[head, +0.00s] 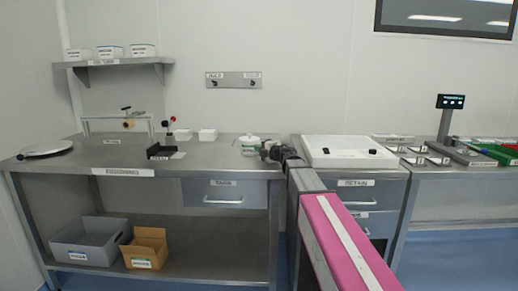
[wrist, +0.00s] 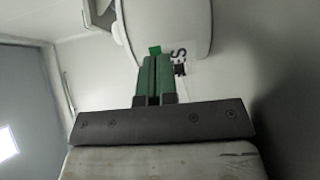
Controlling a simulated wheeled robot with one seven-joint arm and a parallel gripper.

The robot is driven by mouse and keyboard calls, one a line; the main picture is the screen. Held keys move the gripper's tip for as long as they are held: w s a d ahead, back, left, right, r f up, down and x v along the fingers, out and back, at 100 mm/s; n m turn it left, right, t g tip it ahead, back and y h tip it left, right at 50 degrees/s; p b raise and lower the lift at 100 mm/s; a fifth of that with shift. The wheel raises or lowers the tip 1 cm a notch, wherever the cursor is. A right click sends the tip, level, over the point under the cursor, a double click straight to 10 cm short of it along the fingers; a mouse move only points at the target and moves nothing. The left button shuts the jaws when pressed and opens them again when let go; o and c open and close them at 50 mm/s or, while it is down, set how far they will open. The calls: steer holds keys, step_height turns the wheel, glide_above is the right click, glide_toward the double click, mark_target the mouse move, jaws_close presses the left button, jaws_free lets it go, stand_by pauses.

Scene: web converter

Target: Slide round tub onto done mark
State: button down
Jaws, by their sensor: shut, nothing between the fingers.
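The round tub (head: 249,140) is white with a lid and stands upright on the left steel bench, toward its right end. My gripper (head: 266,150) is just right of the tub at about its height. In the wrist view the shut green fingertips (wrist: 154,60) are close against the tub's white side (wrist: 185,25), beside a label with dark letters. I cannot tell whether they touch it. Nothing is held between the fingers. I cannot make out a done mark; the bench top around the tub is too small in view to read.
White boxes (head: 207,134) and a small black stand (head: 160,152) are left of the tub. A round plate (head: 45,149) lies at the far left.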

steer(key=w, duration=1.5)
steer(key=shift+w+a, duration=0.1)
steer(key=shift+a, duration=0.05)
steer(key=shift+s, duration=0.25)
steer(key=shift+s, duration=0.1)
